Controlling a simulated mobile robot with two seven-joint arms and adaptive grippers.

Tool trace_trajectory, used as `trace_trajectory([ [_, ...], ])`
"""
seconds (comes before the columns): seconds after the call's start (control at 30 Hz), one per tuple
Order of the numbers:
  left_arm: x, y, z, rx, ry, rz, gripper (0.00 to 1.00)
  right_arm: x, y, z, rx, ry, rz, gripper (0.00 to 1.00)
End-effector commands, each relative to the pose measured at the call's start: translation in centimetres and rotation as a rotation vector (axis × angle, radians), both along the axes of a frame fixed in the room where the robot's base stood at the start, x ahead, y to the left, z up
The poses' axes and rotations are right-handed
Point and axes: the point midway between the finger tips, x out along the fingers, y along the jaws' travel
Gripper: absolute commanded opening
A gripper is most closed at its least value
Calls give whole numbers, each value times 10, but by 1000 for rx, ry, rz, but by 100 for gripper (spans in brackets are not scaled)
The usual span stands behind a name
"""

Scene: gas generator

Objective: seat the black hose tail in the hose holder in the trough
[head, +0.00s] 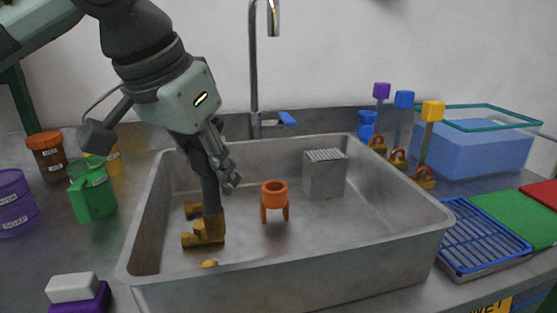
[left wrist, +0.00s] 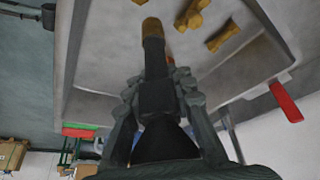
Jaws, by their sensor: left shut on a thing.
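My left gripper (head: 217,165) is shut on the black hose tail (head: 211,195), which hangs nearly upright below it inside the trough (head: 405,205). In the left wrist view, the gripper (left wrist: 158,85) grips the hose tail (left wrist: 155,58), which ends in a brass-coloured tip (left wrist: 152,28). An orange open-topped stand on legs (head: 274,198), which looks like the hose holder, stands on the trough floor, right of the hose tail and apart from it. The hose tail's lower end overlaps brass fittings (head: 203,235) in the head view; contact cannot be told. My right gripper is not in view.
A grey ribbed block (head: 325,175) stands in the trough behind the orange stand. A tap (head: 254,80) rises at the back. A green jug (head: 92,192) stands left of the trough; padlocks (head: 424,178) and a blue rack (head: 484,235) lie right. The trough's right floor is clear.

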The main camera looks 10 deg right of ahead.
Motion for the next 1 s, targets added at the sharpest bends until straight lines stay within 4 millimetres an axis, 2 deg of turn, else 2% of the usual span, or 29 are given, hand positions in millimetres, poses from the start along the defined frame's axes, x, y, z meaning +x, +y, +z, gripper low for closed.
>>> trace_trajectory([
  [0.03,9,-11,2,0,0,-1,0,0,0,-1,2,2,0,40],
  [0.3,62,-63,3,1,1,0,0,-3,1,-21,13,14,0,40],
  [0.5,93,-93,3,0,-1,0,0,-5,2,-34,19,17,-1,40],
  [0.8,109,-109,-1,1,-2,-1,0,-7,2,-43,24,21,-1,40],
  [1.0,108,-107,-31,2,-2,0,0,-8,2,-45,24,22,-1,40],
])
